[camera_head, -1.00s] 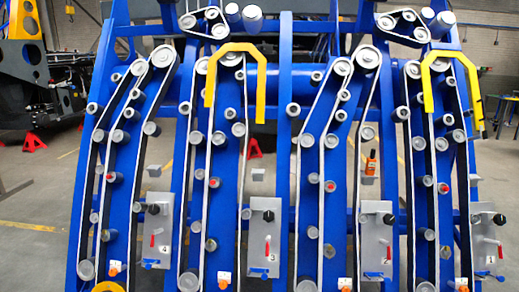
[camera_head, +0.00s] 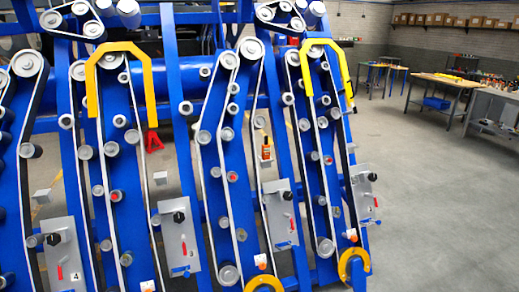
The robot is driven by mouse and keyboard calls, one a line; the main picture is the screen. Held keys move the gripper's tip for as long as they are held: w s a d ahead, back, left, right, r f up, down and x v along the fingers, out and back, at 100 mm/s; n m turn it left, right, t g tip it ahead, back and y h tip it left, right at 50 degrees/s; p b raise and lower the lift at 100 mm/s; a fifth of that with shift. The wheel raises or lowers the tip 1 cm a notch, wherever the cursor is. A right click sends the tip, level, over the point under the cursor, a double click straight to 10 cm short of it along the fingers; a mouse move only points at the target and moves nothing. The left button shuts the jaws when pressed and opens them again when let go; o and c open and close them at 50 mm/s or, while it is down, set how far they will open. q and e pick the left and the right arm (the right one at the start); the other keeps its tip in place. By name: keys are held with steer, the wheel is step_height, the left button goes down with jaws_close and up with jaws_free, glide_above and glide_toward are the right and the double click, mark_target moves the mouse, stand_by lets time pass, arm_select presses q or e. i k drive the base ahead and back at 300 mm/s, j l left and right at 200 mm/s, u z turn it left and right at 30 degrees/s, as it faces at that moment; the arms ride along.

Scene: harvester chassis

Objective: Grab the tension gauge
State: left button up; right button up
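No object in view is plainly recognisable as the tension gauge. A small orange and dark object (camera_head: 266,151) sits on the blue harvester chassis (camera_head: 283,165), beside a belt and above a grey plate. It is too small to tell whether it is the gauge. Small tools lie on the benches at the right, too small to identify. Neither of my grippers is in view.
The chassis with its belts, pulleys and yellow guards (camera_head: 120,47) fills the left and middle. A wooden workbench (camera_head: 437,79) and a grey bench (camera_head: 497,108) stand at the right. A shelf with boxes (camera_head: 440,20) is on the back wall. The floor (camera_head: 420,190) at the right is clear.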

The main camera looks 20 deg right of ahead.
mark_target(266, 146)
steer(key=i+l+u, duration=0.1)
steer(key=l+u, duration=0.15)
steer(key=u, duration=0.2)
steer(key=l+u, duration=0.25)
steer(key=u, duration=0.25)
steer(key=l+u, duration=0.45)
steer(key=l, duration=1.2)
steer(key=k+l+u, duration=0.15)
steer(key=l, duration=0.45)
